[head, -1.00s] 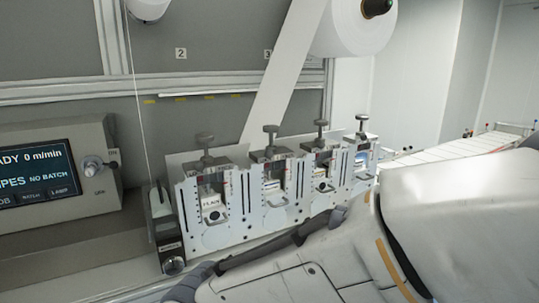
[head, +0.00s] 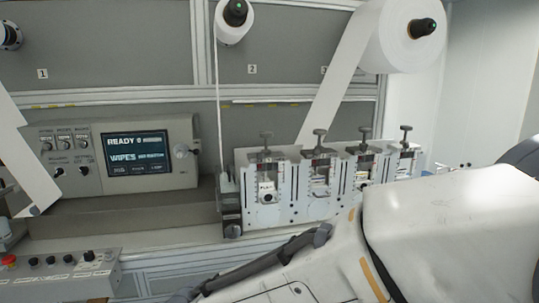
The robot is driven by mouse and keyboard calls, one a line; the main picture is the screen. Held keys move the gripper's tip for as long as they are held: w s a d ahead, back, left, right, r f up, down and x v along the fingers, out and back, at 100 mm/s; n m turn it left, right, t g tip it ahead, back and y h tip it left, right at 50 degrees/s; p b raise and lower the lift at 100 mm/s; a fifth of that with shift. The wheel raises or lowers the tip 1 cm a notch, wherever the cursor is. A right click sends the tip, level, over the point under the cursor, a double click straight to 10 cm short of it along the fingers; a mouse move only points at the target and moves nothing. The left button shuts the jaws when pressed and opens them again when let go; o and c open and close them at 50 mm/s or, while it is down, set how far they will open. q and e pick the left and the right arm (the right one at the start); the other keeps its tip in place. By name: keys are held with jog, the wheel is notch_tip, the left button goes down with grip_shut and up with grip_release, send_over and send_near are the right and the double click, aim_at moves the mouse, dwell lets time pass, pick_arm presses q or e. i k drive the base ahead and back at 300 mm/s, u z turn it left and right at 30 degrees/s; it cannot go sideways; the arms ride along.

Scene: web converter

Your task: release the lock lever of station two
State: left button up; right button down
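The leftmost station has a handle (head: 265,140) and a white plate (head: 267,191) that seems to read PLAIN. The second from the left has a handle (head: 320,137) and an open window with a small loop-like part in it. I cannot tell which part is the lock lever or whether it is locked. No number is readable on the stations. Neither gripper is in view; my white arm covers the lower right and hides the row's lower right part.
A display panel (head: 140,154) reads READY and WIPES at left. A button box (head: 75,274) with a red button is lower left. White web runs down from a large roll (head: 401,35) behind the row. A smaller roll (head: 231,30) hangs near the wall label 2 (head: 252,69).

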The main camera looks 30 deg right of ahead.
aim_at(316, 152)
jog(key=u, duration=0.3)
jog(key=k, duration=0.7)
jog(key=z, duration=0.25)
jog(key=i, duration=0.45)
jog(key=z, duration=0.9)
jog(key=i, duration=1.05)
jog(key=u, duration=0.25)
